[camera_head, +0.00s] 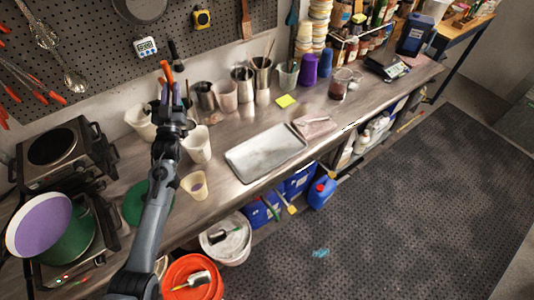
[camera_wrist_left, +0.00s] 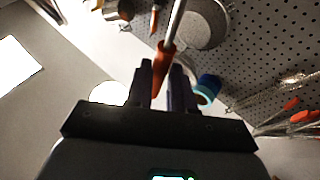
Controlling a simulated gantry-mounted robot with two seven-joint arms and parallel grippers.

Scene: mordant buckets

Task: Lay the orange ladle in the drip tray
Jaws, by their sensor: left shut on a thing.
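My left gripper (camera_head: 171,90) is raised over the back of the bench, left of the drip tray and well apart from it. It is shut on the orange ladle (camera_head: 167,71), whose orange handle end shows at the fingertips. In the left wrist view the orange handle (camera_wrist_left: 164,60) sits between the fingers of my left gripper (camera_wrist_left: 162,85), and its metal shaft runs up out of the frame. The ladle's bowl cannot be made out. The drip tray (camera_head: 266,152), a shallow grey metal rectangle, lies empty on the bench. My right gripper is not in view.
Several metal and plastic beakers (camera_head: 226,97) stand along the wall behind the gripper. A white pitcher (camera_head: 197,145) and a small cup (camera_head: 195,186) stand between my left arm and the tray. A smaller flat tray (camera_head: 315,124) lies right of it. Hot plates (camera_head: 65,160) are at left.

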